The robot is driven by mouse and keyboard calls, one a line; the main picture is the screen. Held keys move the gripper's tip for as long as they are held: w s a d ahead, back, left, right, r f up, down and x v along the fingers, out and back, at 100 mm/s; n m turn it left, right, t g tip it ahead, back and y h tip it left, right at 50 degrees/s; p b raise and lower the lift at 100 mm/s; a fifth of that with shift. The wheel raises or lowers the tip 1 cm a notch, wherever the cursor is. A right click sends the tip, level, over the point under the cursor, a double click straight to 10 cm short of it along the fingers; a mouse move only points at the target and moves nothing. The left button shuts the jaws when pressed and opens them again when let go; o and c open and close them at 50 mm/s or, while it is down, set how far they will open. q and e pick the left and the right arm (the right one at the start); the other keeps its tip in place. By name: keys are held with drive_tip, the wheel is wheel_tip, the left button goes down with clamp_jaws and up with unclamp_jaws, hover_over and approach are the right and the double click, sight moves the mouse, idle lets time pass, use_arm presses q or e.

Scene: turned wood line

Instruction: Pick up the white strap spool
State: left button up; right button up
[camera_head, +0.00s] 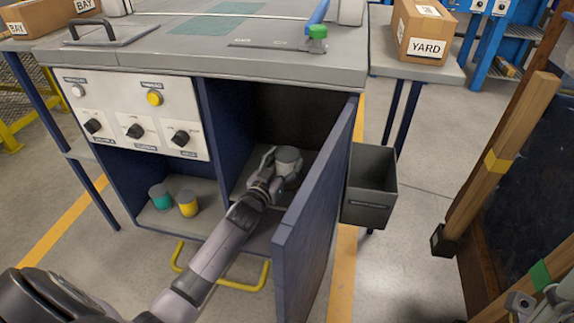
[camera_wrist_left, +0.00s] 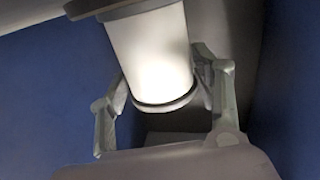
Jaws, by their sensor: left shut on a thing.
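The white strap spool (camera_head: 288,158) is inside the right compartment of the blue cabinet, behind the open door. My left gripper (camera_head: 277,172) reaches into this compartment and is shut on the spool. In the left wrist view the white spool (camera_wrist_left: 150,52) stands between the two fingers of my left gripper (camera_wrist_left: 165,95), with a wider grey rim at its top. I cannot tell whether the spool rests on the shelf or is lifted. My right gripper is not clearly in view.
The blue door (camera_head: 318,205) stands open just right of my left arm. A teal spool (camera_head: 160,196) and a yellow spool (camera_head: 187,203) stand in the left compartment. A grey bin (camera_head: 370,186) hangs beyond the door. A yellow bar (camera_head: 222,282) is low in front.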

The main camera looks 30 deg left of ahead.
use_arm(q)
drive_tip(key=c, duration=0.5)
drive_tip(key=shift+r, duration=0.1)
